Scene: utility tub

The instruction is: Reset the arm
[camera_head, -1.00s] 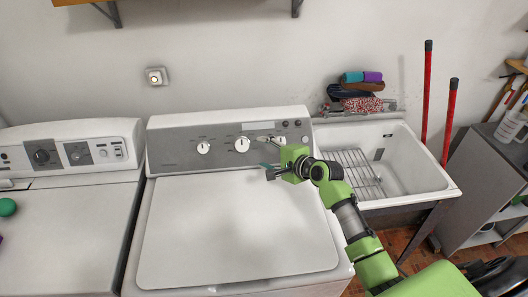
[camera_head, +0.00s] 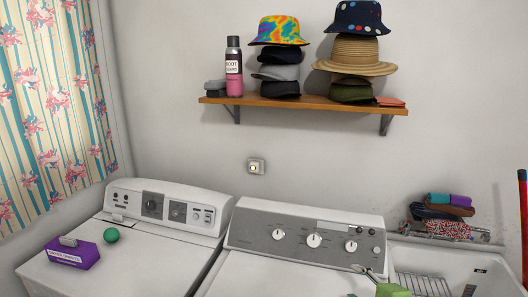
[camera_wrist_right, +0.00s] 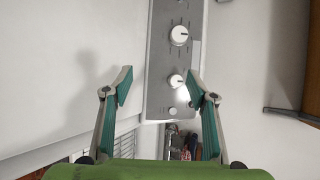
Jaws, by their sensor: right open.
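My right arm shows only as a green piece at the bottom right of the head view. My right gripper (camera_head: 357,282) is there in front of the right end of the washer's control panel (camera_head: 300,241), partly cut off by the frame edge. In the wrist view my right gripper (camera_wrist_right: 160,82) has its two teal-padded fingers spread apart with nothing between them. The panel with its white knobs (camera_wrist_right: 179,35) lies beyond the fingers. My left gripper is not in view.
A second machine (camera_head: 125,262) at left carries a green ball (camera_head: 111,235) and a purple box (camera_head: 74,256). A wooden shelf (camera_head: 330,105) holds hats and a spray can (camera_head: 234,68). A utility tub (camera_head: 475,262) with a wire rack stands at right, folded cloths (camera_head: 447,203) behind it.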

